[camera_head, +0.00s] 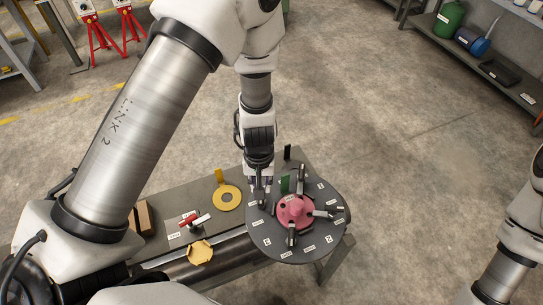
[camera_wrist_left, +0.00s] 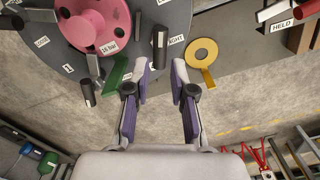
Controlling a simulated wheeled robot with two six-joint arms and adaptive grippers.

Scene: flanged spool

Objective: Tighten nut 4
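A grey round flange (camera_head: 270,238) with a pink hub (camera_head: 295,210) lies on the bench; both also show in the wrist view, flange (camera_wrist_left: 40,62) and hub (camera_wrist_left: 90,22). Dark upright posts with grey handles stand around the hub. One dark post (camera_wrist_left: 160,42) is just beyond my left gripper (camera_wrist_left: 160,70), near a label reading like TIGHT; another (camera_wrist_left: 88,93) is to its left. Which one is nut 4 cannot be read. My left gripper (camera_head: 261,193) is over the flange's left edge, its fingers apart and nothing between them. My right gripper is out of view.
A green tab (camera_wrist_left: 115,74) sticks up beside the left finger. A yellow ring with a tab (camera_head: 227,197), a red-handled part (camera_head: 188,220) and a yellow disc (camera_head: 200,252) lie left of the flange. Shelves (camera_head: 490,75) stand far right.

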